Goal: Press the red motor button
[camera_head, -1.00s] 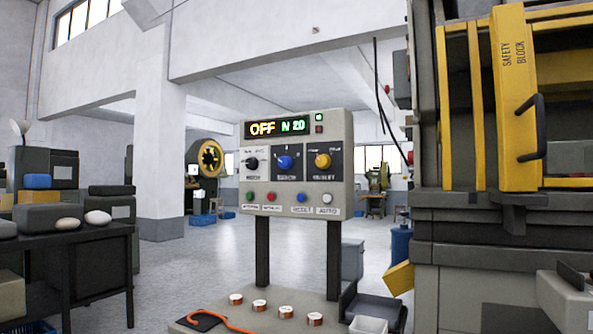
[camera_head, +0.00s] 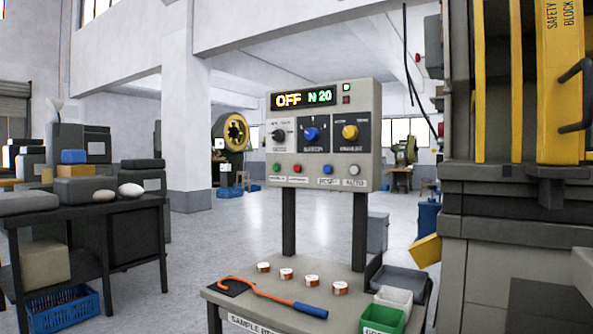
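The control panel (camera_head: 374,95) stands upright on two dark posts at the back of a small table, in the middle of the head view. The red button (camera_head: 298,169) is in its bottom row, between a green button (camera_head: 277,168) on the left and a blue button (camera_head: 328,170) on the right. The labels under the buttons are too small to read surely. The display (camera_head: 303,99) reads OFF and N 20. Neither of my grippers shows in the view.
A large press (camera_head: 500,225) stands at right. A dark table (camera_head: 85,207) stands at left, with open floor between.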

